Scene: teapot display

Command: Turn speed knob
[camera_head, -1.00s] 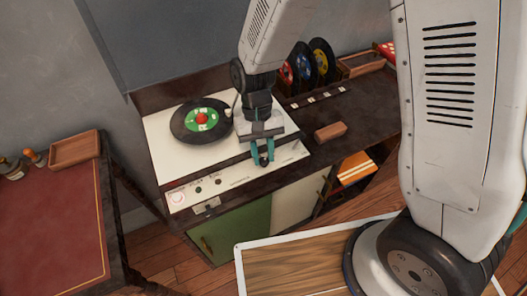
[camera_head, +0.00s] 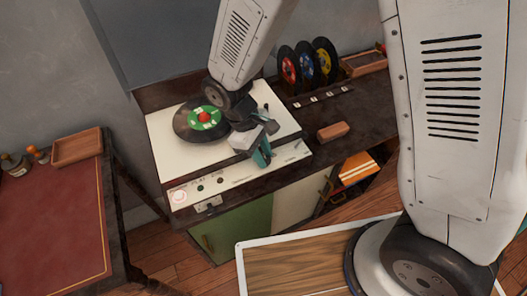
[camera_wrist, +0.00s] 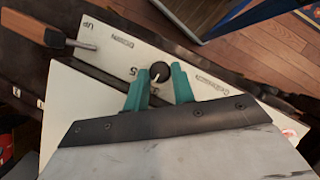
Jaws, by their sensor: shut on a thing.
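The speed knob (camera_wrist: 159,72) is a round black knob with a pale pointer line, on the cream front panel (camera_wrist: 120,50) of the record player. Printed marks, one of them a "5", stand near it. My gripper (camera_wrist: 160,84) has its teal fingers on either side of the knob and is shut on it. In the head view my gripper (camera_head: 262,155) is at the front right of the record player (camera_head: 165,150), tilted, and it hides the knob there. A black record with a green label (camera_head: 205,119) lies on the turntable at the left.
Several records (camera_head: 307,65) stand upright behind. A red-topped table (camera_head: 50,225) is at the left.

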